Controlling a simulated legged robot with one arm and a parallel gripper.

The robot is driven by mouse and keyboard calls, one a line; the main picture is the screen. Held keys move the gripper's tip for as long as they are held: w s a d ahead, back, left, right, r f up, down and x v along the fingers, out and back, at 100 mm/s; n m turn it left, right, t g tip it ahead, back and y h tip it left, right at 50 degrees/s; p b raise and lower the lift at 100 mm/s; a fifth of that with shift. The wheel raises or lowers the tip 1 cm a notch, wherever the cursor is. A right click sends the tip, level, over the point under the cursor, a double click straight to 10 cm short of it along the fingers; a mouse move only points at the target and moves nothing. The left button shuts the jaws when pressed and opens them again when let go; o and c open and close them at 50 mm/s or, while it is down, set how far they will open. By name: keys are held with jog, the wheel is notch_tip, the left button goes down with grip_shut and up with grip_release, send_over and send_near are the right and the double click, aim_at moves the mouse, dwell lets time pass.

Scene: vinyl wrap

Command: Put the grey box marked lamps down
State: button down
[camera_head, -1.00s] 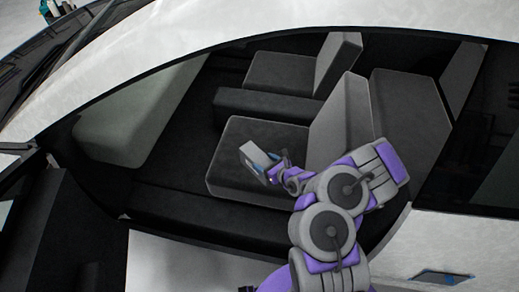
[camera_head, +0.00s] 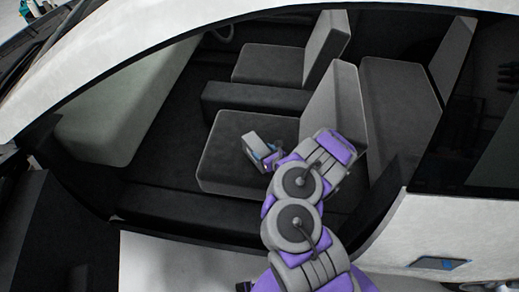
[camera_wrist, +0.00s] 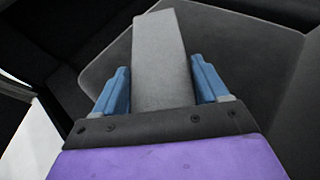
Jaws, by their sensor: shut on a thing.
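The grey box (camera_head: 254,146) is held at the end of my arm, over the front part of the near car seat (camera_head: 225,165). In the wrist view the grey box (camera_wrist: 160,60) stands out between the two blue fingers of my gripper (camera_wrist: 163,88). My gripper (camera_head: 270,158) is shut on the box. The seat cushion (camera_wrist: 225,50) lies behind and below the box. I cannot tell whether the box touches the cushion. No lamps marking can be read on the faces that show.
The seat backrest (camera_head: 338,98) rises to the right of my gripper. A dark console (camera_head: 250,98) separates this seat from the far seat (camera_head: 268,65). The white car body (camera_head: 130,55) frames the opening. The cushion around the box looks clear.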

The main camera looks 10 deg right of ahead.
aim_at(261, 142)
jog(key=w, duration=0.2)
jog(key=w+b, duration=0.1)
jog(key=w, duration=0.1)
jog(key=w+b, duration=0.1)
jog(key=w, duration=0.2)
jog(key=shift+f, duration=0.35)
jog(key=shift+f+b, duration=0.65)
jog(key=shift+f, duration=1.15)
jog(key=shift+r, duration=0.1)
grip_release()
jog(key=shift+d, duration=0.1)
